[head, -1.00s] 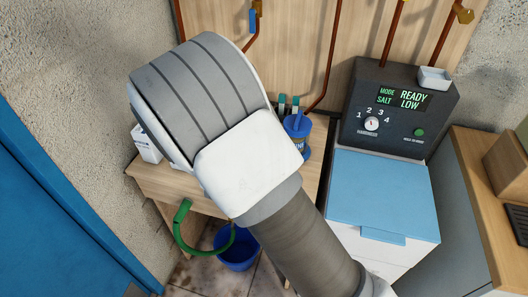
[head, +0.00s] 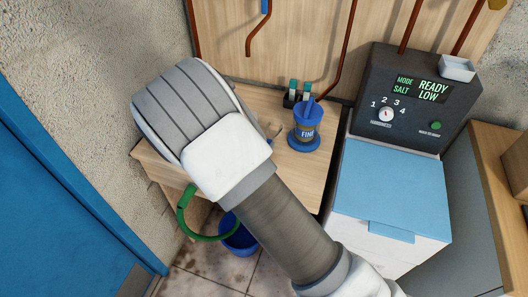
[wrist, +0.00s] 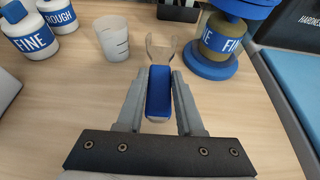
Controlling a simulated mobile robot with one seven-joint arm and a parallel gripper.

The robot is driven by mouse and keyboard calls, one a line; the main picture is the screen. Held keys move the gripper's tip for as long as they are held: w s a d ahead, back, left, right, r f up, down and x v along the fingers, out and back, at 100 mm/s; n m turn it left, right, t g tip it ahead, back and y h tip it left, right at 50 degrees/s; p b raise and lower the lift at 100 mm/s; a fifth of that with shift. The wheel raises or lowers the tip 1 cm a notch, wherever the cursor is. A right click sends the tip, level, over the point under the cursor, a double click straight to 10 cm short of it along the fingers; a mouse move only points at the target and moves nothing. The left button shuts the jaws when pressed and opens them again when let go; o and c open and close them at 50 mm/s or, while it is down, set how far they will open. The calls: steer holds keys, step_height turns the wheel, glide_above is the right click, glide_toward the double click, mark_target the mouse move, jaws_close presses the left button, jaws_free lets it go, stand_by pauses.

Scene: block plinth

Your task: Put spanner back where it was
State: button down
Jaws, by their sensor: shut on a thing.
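The spanner (wrist: 159,95) has a blue handle and a pale metal open-ended head. In the wrist view it lies lengthwise between the fingers of my gripper (wrist: 160,76), which is shut on the handle. The spanner's head points away from me, over the wooden tabletop (wrist: 80,100). I cannot tell whether it touches the top. In the head view my arm hides the gripper and most of what it holds, above the wooden table (head: 310,172).
A blue "FINE" filter housing (head: 306,130) stands right of the gripper. A clear cup (wrist: 112,40) and two white bottles (wrist: 35,25) stand left. A black rack (head: 296,97) stands behind. A blue-lidded softener (head: 390,190) is right; a blue bucket (head: 238,240) is below.

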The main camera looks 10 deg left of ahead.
steer(key=shift+f, duration=1.3)
steer(key=shift+f, duration=0.15)
steer(key=c, duration=0.5)
jaws_free()
steer(key=shift+c, duration=0.2)
steer(key=shift+s+a+r, duration=0.1)
steer(key=shift+s+r, duration=0.15)
steer(key=v, duration=1.1)
steer(key=shift+s+p, duration=0.25)
steer(key=shift+p, duration=0.1)
